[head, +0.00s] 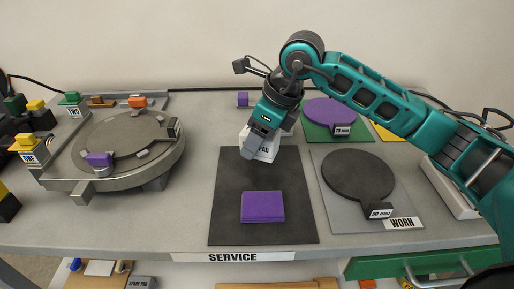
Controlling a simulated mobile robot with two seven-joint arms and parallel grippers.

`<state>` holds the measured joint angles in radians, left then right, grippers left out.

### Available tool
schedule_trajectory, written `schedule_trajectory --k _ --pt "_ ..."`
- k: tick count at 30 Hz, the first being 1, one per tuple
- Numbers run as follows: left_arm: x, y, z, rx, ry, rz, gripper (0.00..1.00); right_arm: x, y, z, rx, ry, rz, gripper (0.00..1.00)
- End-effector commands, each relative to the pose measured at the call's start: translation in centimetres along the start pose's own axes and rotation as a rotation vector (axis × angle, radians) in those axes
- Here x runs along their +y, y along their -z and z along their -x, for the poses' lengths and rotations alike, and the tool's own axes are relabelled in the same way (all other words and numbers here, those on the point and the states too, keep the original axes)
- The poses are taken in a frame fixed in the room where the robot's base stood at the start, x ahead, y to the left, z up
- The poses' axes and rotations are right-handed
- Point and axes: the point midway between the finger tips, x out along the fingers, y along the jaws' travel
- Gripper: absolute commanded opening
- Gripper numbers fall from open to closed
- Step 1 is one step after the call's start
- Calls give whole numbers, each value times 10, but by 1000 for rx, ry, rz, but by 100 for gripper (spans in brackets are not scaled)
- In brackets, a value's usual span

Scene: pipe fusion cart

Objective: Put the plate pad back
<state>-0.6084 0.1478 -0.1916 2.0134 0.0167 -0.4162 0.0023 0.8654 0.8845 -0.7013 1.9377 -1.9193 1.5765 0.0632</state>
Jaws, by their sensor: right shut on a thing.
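A white block with a label ending in "PAD" (267,153) is at the back edge of the black service mat (229,210). My right gripper (252,147) reaches down to it from above and is shut on it; the fingers and wrist hide part of the block. I cannot tell whether the block touches the surface. A purple block (262,206) lies on the front half of the black mat, apart from the gripper. My left gripper is not in view.
A grey round fixture (125,140) stands at the left. A black disc (358,175) lies on the grey "WORN" mat (340,214); a purple disc (328,111) is on a green mat behind. A small purple block (242,99) stands at the back. The surface between fixture and black mat is clear.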

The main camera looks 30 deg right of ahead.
Motion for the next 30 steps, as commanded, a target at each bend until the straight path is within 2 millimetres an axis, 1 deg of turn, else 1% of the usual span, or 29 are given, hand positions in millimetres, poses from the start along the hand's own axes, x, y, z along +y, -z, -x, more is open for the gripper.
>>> schedule_trajectory --k 1,4,6,11,16,17,18,24,30 --pt "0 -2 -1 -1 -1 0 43 0 5 -10 3 -3 -1 33" --pt "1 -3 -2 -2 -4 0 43 0 10 -23 3 -2 -1 33" --pt "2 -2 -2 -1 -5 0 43 0 11 -25 1 -1 0 33" --pt "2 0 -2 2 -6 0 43 0 10 -24 1 -1 0 33" --pt "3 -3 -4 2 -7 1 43 0 12 -29 1 -1 0 33" --pt "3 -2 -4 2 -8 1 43 0 12 -28 1 -1 0 59" --pt "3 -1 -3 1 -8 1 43 0 11 -27 1 -1 0 63" --pt "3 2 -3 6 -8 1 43 0 11 -27 1 -1 0 82" --pt "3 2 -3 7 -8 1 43 0 11 -27 1 -1 0 83"
